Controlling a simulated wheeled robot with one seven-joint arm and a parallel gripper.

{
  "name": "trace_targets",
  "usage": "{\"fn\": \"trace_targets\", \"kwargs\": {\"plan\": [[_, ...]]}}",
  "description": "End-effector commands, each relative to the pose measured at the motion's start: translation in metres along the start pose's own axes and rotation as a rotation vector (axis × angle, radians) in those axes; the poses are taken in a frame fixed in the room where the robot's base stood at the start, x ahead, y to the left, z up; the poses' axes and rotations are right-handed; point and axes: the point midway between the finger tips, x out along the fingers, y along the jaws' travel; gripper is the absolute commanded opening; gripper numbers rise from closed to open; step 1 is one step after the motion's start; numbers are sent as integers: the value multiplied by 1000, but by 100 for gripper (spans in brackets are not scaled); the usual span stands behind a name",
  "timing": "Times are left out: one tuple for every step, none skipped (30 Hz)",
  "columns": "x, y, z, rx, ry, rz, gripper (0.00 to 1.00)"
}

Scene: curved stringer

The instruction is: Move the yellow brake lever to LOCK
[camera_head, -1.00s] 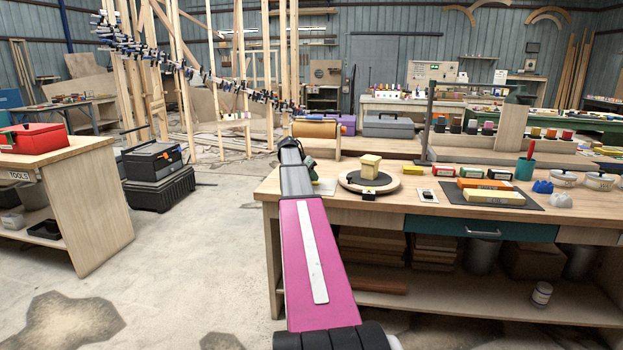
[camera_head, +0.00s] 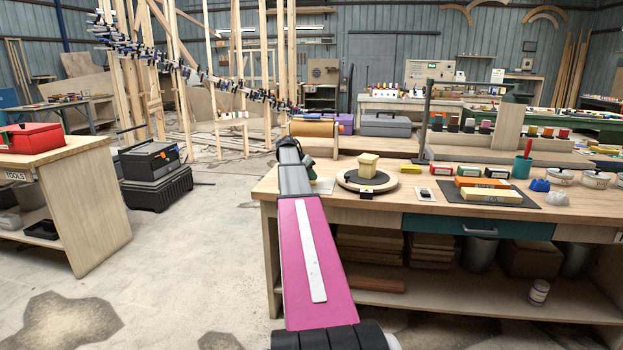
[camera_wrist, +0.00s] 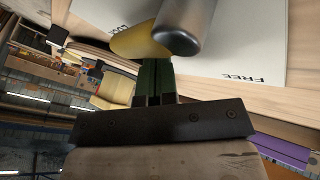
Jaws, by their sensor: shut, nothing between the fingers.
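In the wrist view, the yellow brake lever (camera_wrist: 138,41) lies just beyond my fingertips, with a grey rounded cylinder (camera_wrist: 186,24) at its near end. Beneath it is a white card (camera_wrist: 225,50). The card reads FREE, upside down, at right, and shows a partly hidden label at left. My gripper (camera_wrist: 155,68) has dark green fingers shut together with nothing between them. Its tips are close to the lever and cylinder; whether they touch cannot be told. In the head view the card (camera_head: 324,186) shows at the bench's left end, and my arm hides the lever.
A round turntable (camera_head: 386,186) with a pale yellow block (camera_head: 368,165) stands right of the card. A small switch plate (camera_head: 426,195), colored boxes (camera_head: 484,183) and a teal cup (camera_head: 522,167) are farther right on the bench. Open floor (camera_head: 190,260) lies left of the bench.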

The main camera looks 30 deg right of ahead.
Motion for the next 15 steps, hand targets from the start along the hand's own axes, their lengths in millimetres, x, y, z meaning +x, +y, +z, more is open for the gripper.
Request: {"fn": "trace_targets", "kwargs": {"plan": [[1,-2,-3,0,0,0,0],[1,-4,-6,0,0,0,0],[2,-6,-9,-1,0,0,0],[2,-7,-12,-1,1,-1,0],[3,-9,-15,-1,1,-1,0],[4,-12,-20,-2,1,-1,0],[5,-14,-24,-2,1,-1,0],[6,-17,-28,-3,1,-1,0],[7,-21,-34,-4,1,-2,0],[3,-22,-37,-4,2,-3,0],[-4,-23,-40,-3,3,-3,0],[-10,-24,-45,-3,3,-3,0],[-16,-25,-49,-3,3,-3,0],[-21,-26,-53,-2,3,-3,0],[-28,-28,-58,-2,3,-3,0]]}}
